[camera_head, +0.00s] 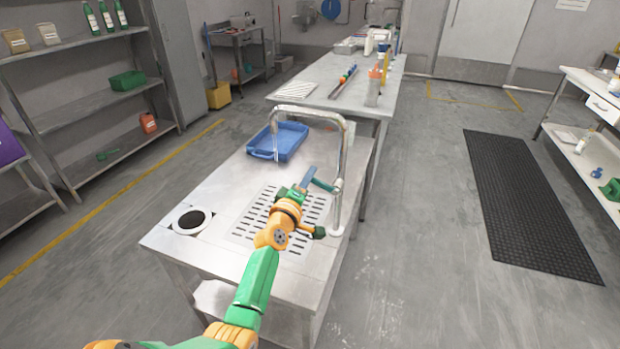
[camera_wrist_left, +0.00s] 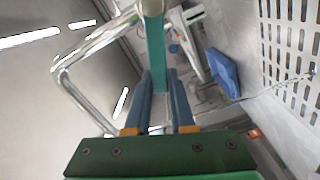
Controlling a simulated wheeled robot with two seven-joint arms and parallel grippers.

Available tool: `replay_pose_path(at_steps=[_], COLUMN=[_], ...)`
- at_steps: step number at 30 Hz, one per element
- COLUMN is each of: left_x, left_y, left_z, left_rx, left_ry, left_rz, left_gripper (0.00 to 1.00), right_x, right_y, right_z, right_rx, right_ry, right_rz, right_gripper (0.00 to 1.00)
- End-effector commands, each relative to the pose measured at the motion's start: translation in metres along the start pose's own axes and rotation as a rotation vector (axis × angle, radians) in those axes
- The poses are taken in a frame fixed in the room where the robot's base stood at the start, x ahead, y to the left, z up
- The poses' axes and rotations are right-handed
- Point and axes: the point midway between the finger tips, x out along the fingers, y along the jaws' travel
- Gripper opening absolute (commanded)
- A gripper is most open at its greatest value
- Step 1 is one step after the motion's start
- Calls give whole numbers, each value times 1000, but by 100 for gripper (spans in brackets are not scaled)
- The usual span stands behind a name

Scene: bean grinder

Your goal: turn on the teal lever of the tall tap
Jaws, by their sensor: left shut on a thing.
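The tall chrome tap (camera_head: 345,150) rises at the right edge of the steel counter, its spout arching left. Its teal lever (camera_head: 323,185) sticks out leftward from the upright. My left gripper (camera_head: 309,178) reaches in from the lower left, at the lever. In the left wrist view, the teal lever (camera_wrist_left: 155,45) comes down from the top and lies between the two blue fingers of my left gripper (camera_wrist_left: 161,80), which is shut on it. The chrome pipe (camera_wrist_left: 90,47) curves on the left there. The fingers partly hide the lever in the head view. My right gripper is out of view.
A blue tray (camera_head: 290,141) sits on the counter behind the spout; it also shows in the left wrist view (camera_wrist_left: 222,72). A slotted drain grate (camera_head: 247,228) lies under my gripper. A round dark opening with a white rim (camera_head: 192,220) is at the counter's left.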

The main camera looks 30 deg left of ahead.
Motion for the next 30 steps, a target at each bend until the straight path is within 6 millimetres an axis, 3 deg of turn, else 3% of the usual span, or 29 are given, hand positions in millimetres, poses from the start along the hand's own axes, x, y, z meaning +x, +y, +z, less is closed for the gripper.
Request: replay_pose_path(at_steps=[20, 21, 24, 30], left_x=[0, 0, 0, 0], left_y=[-3, -3, -3, -4], left_z=[0, 0, 0, 0], left_rx=[-54, -54, -53, -53], left_ry=[-1, -1, -1, 0], left_rz=[1, 1, 1, 1], left_gripper=[0, 30, 52, 52], right_x=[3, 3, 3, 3], right_y=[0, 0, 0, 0], right_z=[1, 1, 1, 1], right_rx=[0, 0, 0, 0], right_ry=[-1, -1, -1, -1], right_rz=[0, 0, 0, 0], right_gripper=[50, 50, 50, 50])
